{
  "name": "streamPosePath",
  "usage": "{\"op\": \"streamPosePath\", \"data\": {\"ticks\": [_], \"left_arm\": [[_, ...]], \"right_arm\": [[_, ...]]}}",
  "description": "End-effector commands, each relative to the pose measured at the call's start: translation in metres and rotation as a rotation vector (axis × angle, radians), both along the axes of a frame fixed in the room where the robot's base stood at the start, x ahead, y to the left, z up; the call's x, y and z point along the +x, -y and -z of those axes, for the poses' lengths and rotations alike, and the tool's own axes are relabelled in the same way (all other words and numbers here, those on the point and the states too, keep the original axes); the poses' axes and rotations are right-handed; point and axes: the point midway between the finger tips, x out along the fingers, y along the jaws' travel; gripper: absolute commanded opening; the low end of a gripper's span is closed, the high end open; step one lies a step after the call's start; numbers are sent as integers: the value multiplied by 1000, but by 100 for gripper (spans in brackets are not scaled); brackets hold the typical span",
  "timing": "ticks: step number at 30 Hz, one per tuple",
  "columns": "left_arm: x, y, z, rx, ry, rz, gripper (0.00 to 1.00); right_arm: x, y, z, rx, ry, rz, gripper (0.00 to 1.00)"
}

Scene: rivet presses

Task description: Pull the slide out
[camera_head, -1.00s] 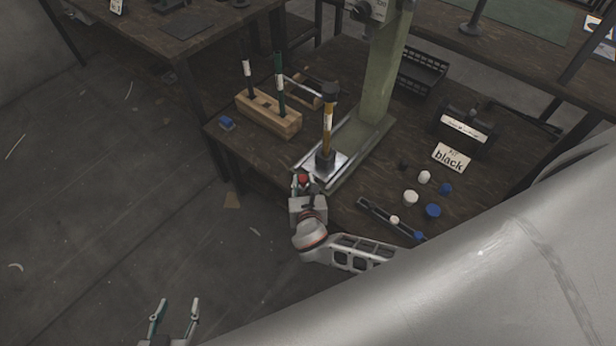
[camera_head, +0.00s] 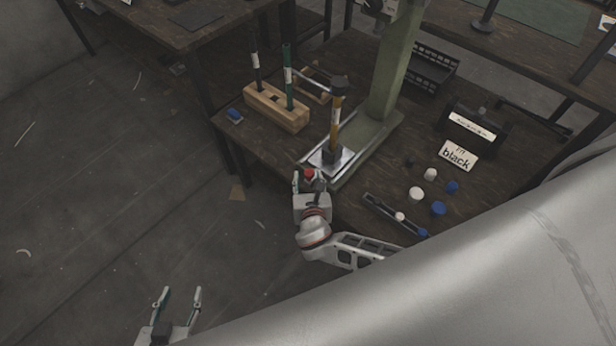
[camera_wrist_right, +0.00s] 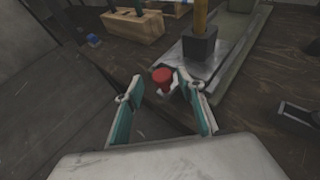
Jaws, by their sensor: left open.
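The slide is a bright metal plate (camera_head: 322,162) on the foot of the green press, with a red knob (camera_head: 309,174) at its near end. A dark block with a yellow-banded post stands above the plate. My right gripper (camera_head: 309,182) is at the knob, at the bench's front edge. In the right wrist view, its two teal-backed fingers (camera_wrist_right: 163,98) are spread, with the red knob (camera_wrist_right: 162,77) between and just beyond their tips. I cannot tell whether a finger touches it. My left gripper (camera_head: 180,292) is open and empty over the floor at lower left.
A wooden block with upright tools (camera_head: 277,108) stands left of the press, near a small blue piece (camera_head: 235,115). Right of it are white and blue caps (camera_head: 416,193), a narrow black tray (camera_head: 385,208) and a "black" card (camera_head: 458,155).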

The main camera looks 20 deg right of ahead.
Motion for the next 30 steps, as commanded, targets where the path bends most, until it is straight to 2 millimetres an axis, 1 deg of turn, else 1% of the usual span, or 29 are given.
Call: {"op": "streamPosePath", "data": {"ticks": [5, 9, 15, 18, 21, 30], "left_arm": [[0, 1, 0, -1, 0, 0, 44], [-1, 1, 0, -1, 0, 0, 44], [-1, 1, 0, -1, 0, 0, 44], [-1, 1, 0, -2, -1, 1, 44], [-1, 1, 0, -2, -1, 1, 44], [-1, 1, 0, -2, -1, 1, 44]], "right_arm": [[-30, -9, -10, 2, -3, -1, 39], [-56, -17, -22, 2, -3, -1, 39], [-84, -27, -35, 3, -2, 0, 39], [-93, -30, -39, 2, -1, -1, 39], [-97, -31, -42, 1, -2, -1, 39], [-99, -32, -42, 1, -2, -1, 39]]}}
